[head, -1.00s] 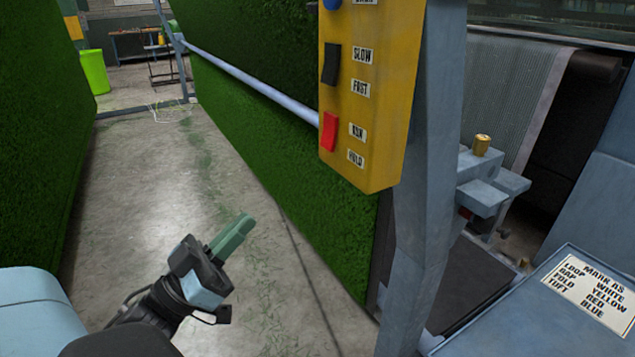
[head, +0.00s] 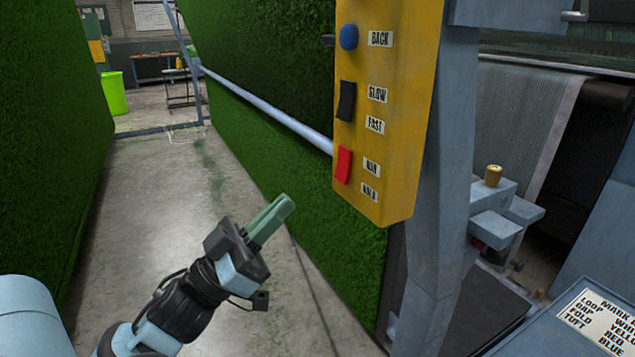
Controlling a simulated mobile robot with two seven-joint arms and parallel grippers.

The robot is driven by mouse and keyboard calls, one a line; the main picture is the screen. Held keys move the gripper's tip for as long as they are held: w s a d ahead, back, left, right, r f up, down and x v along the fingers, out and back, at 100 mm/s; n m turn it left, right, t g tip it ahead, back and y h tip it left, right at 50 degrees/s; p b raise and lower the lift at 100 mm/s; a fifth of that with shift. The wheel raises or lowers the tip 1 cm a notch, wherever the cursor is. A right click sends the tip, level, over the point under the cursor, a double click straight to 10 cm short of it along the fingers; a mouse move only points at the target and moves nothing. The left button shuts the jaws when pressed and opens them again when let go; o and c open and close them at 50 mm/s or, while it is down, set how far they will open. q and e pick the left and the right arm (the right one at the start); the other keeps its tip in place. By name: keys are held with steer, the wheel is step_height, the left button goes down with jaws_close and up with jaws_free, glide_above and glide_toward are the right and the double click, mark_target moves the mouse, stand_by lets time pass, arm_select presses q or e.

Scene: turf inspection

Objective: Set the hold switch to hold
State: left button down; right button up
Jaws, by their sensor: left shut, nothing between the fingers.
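The red hold switch (head: 344,165) is a rocker low on the front of the yellow control box (head: 402,150). Labels beside it read RUN and, below, HOLD. I cannot tell for sure which end of the rocker is pressed in. My left gripper (head: 286,203) is shut and empty, its green fingers pointing up and right. In the picture it is below and left of the switch, apart from it. My right gripper is not in view.
Above the red switch are a black SLOW/FAST rocker (head: 346,101) and a blue BACK button (head: 349,37). A grey post (head: 442,190) stands right of the box. A pale bar (head: 265,108) runs along the green turf wall (head: 255,150). The floor aisle (head: 165,200) is clear.

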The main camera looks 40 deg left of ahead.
mark_target(339, 175)
arm_select(q)
steer(key=w, duration=0.1)
steer(key=w+d+r, duration=0.1)
steer(key=w, duration=0.1)
steer(key=w+d+r+p, duration=0.1)
steer(key=w, duration=0.1)
steer(key=shift+w+d, duration=0.15)
steer(key=shift+w, duration=0.05)
steer(key=shift+w+d, duration=0.25)
steer(key=shift+w, duration=0.3)
steer(key=shift+f, duration=0.1)
steer(key=shift+w+f+b, duration=0.3)
steer(key=shift+b, duration=0.3)
steer(key=shift+d+t, duration=0.1)
steer(key=shift+t, duration=0.2)
steer(key=shift+r, duration=0.2)
